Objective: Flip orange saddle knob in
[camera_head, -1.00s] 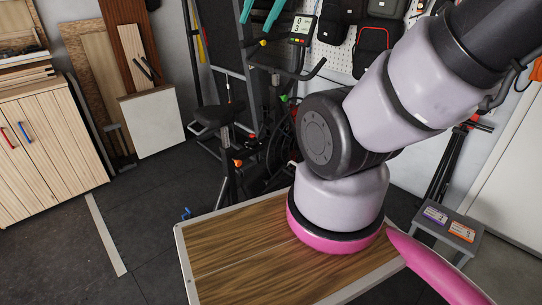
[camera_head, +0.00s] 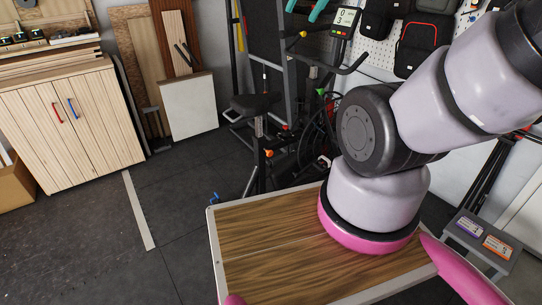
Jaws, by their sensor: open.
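A dark exercise bike stands behind the wood-grained top, left of my arm. Its black saddle (camera_head: 255,103) sits on an upright post. A small orange knob (camera_head: 269,153) shows below the saddle, apart from my arm. The knob is too small for me to tell which way it is turned. My arm rises from a pink ring and leaves the picture at the upper right. My gripper is outside the picture. My arm hides part of the bike's right side.
A wood-grained top (camera_head: 245,225) with a pale edge lies under my arm. A blue part (camera_head: 214,198) shows low beside the bike. A wooden cabinet (camera_head: 70,125) stands at the left. Dark floor (camera_head: 190,190) is open between cabinet and bike. A grey stool (camera_head: 468,226) stands at the right.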

